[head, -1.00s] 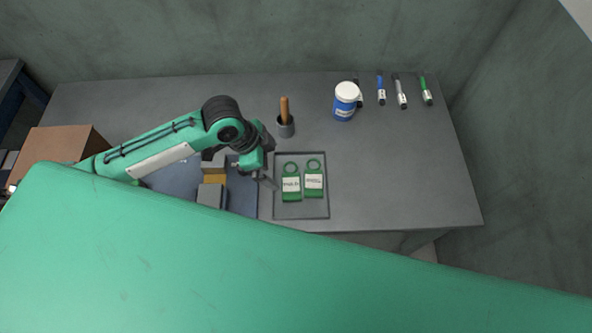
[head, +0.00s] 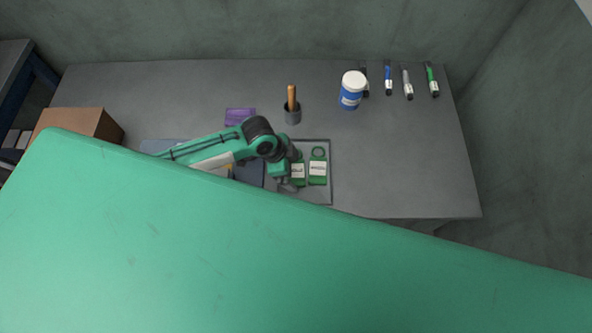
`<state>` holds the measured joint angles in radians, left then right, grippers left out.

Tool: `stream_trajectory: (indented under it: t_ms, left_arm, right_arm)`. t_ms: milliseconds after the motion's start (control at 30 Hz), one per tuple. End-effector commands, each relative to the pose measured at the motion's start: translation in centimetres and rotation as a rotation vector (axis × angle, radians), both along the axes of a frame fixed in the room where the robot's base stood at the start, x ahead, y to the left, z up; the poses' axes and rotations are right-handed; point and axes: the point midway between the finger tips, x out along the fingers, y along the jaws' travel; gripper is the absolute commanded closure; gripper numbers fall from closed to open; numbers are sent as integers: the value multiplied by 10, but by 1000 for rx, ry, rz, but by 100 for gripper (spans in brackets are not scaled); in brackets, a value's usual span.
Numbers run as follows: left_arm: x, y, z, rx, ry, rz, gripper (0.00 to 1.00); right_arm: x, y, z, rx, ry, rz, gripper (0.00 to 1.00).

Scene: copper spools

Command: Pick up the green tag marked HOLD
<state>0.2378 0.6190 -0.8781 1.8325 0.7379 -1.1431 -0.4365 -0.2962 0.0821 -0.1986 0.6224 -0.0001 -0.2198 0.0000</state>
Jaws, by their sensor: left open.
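Two green tags with white labels lie side by side in a shallow grey tray (head: 322,198). The right tag (head: 318,179) shows whole, with its ring at the top. The left tag (head: 299,181) is partly covered by my left gripper, and its ring is hidden. The label print is too small to read surely. My left gripper (head: 289,187) is open over the left part of the tray, at the left tag's left edge. I cannot tell whether it touches the tag. My right gripper is not in view.
A blue-and-white jar (head: 351,91) and several markers (head: 407,84) are at the back right. A purple item (head: 239,116) and a cardboard box (head: 83,124) are left. The table's right side is clear.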

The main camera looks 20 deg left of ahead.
Motion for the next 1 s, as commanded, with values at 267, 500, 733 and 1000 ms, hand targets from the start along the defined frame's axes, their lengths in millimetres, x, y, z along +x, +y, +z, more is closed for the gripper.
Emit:
stream_trajectory:
  t_ms: [267,500,733,1000]
  left_arm:
    - [3,-6,-14,0,-3,-1,0]
    - [3,-6,-14,0,-3,-1,22]
    - [3,-6,-13,0,-3,-1,40]
    - [3,-5,-8,1,-3,-1,40]
  right_arm:
    - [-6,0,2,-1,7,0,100]
    - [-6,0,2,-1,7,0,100]
    - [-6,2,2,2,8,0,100]
    - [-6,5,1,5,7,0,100]
